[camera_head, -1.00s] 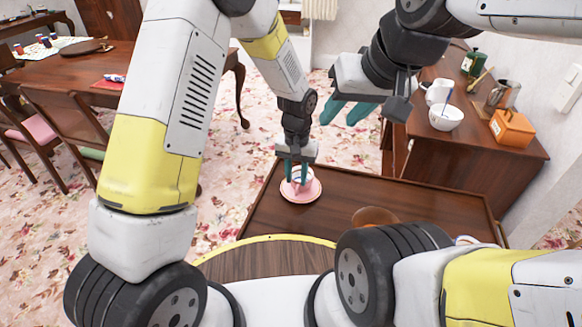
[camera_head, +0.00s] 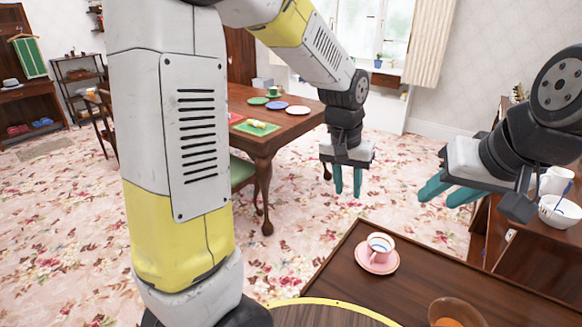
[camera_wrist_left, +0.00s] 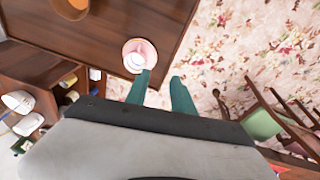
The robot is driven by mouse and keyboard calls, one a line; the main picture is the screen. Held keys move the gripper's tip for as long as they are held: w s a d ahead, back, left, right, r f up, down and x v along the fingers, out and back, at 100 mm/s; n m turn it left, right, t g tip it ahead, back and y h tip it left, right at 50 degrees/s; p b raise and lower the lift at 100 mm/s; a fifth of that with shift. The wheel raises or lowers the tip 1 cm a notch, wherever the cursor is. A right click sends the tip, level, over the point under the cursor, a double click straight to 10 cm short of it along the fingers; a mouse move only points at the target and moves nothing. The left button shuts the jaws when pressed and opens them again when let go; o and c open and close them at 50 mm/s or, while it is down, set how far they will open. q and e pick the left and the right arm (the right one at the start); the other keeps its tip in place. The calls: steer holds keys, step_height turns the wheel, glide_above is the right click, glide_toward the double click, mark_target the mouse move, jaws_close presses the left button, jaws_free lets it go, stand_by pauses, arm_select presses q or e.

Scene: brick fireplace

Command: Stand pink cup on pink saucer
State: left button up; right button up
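The pink cup (camera_head: 380,245) stands upright on the pink saucer (camera_head: 365,266) near the far edge of the dark wooden table (camera_head: 345,265). In the left wrist view the cup (camera_wrist_left: 135,62) also sits on the saucer (camera_wrist_left: 150,48) near the table edge. My left gripper (camera_head: 348,192) is open and empty, above and beyond the cup, apart from it. Its teal fingers (camera_wrist_left: 160,85) show spread in the left wrist view. My right gripper (camera_head: 446,196) is open and empty, raised to the right of the cup.
A brown round bowl (camera_head: 455,312) stands on the same table at the front. A cabinet at the right carries a white bowl (camera_head: 560,211) and a white mug (camera_head: 557,180). A dining table (camera_head: 265,140) with coloured plates stands behind at the left. The table around the saucer is clear.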

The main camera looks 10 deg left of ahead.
arm_select(q)
steer(key=s+a+r+n+t, duration=0.2)
steer(key=s+a+r+t, duration=0.2)
steer(key=s+a+r, duration=0.7)
steer(key=shift+s+a+n+t+h, duration=0.35)
steer(key=shift+s+a, duration=0.75)
steer(key=shift+s, duration=0.9)
